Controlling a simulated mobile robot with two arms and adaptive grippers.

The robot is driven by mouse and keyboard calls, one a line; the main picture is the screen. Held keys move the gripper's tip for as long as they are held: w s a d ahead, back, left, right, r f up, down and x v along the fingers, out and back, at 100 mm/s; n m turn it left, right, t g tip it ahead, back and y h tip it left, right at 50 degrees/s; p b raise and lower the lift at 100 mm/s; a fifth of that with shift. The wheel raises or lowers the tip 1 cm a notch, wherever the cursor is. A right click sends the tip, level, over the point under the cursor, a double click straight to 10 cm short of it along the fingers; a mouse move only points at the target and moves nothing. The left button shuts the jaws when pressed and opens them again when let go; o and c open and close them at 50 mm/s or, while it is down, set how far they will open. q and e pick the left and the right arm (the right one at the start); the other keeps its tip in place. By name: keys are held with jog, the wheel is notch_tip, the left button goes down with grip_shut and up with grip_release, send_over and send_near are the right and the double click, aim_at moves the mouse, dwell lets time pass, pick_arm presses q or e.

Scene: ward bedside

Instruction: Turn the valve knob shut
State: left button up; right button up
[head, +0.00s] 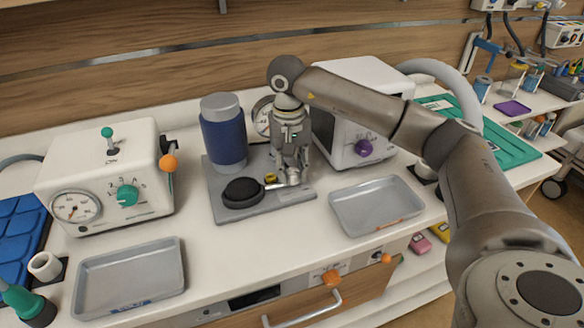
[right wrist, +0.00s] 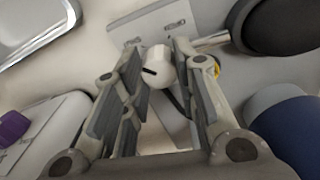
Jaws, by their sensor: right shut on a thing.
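A grey base plate (head: 285,197) on the counter carries a blue cylinder (head: 224,135) with a grey cap, a black round pad (head: 243,192) and a round gauge (head: 263,117). My right gripper (head: 291,172) points down over the plate's right part. In the right wrist view a pale valve knob (right wrist: 158,70) with a dark slot mark sits between the fingertips of my right gripper (right wrist: 157,62), which is shut on it. A metal pipe (right wrist: 212,41) runs from beside the knob toward the black pad. The fingers mostly hide the knob in the head view. My left gripper is not in view.
A white box (head: 105,180) with a dial and teal knob stands left. A white box (head: 364,92) with a purple knob (head: 363,148) stands close behind my right gripper. Metal trays lie at front left (head: 130,301) and right (head: 377,231). Bare counter shows between them.

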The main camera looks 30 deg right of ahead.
aim_at(290, 171)
jog(key=shift+r, duration=0.1)
jog(key=o, duration=1.1)
jog(key=shift+c, duration=0.2)
notch_tip(290, 171, up, 12)
jog(key=shift+a, duration=0.2)
jog(key=shift+w, duration=0.1)
